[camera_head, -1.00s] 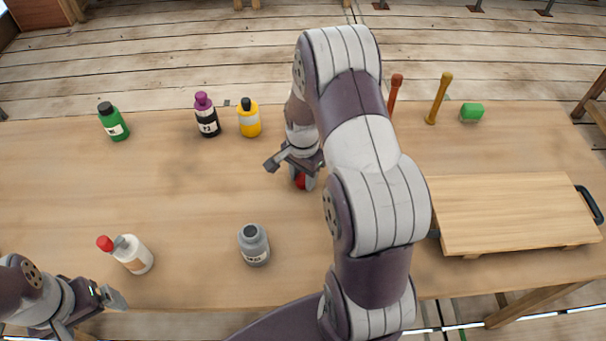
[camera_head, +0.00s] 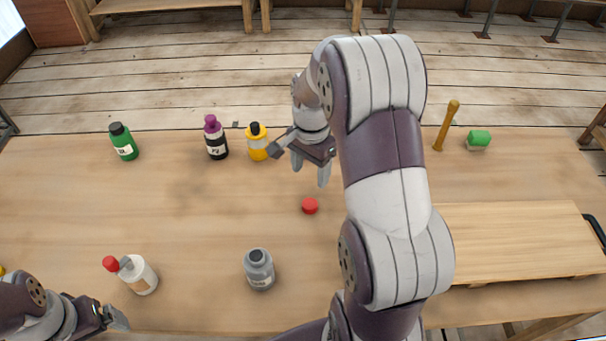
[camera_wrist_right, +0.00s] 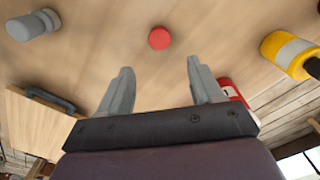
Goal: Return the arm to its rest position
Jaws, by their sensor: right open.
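My right gripper (camera_head: 311,175) is open and empty above the table, beyond a small round red piece (camera_head: 310,206). In the right wrist view the red piece (camera_wrist_right: 159,38) lies on the table, apart from the two spread fingers (camera_wrist_right: 158,85). My right arm crosses the head view and hides part of the table. My left gripper (camera_head: 112,316) is at the lower left, near a white bottle with a red cap (camera_head: 138,274); its finger gap cannot be made out.
Green (camera_head: 123,142), purple-capped (camera_head: 216,138) and yellow (camera_head: 257,143) bottles stand at the back. A grey bottle (camera_head: 259,269) stands in front. A labelled red object (camera_wrist_right: 230,91) shows in the wrist view.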

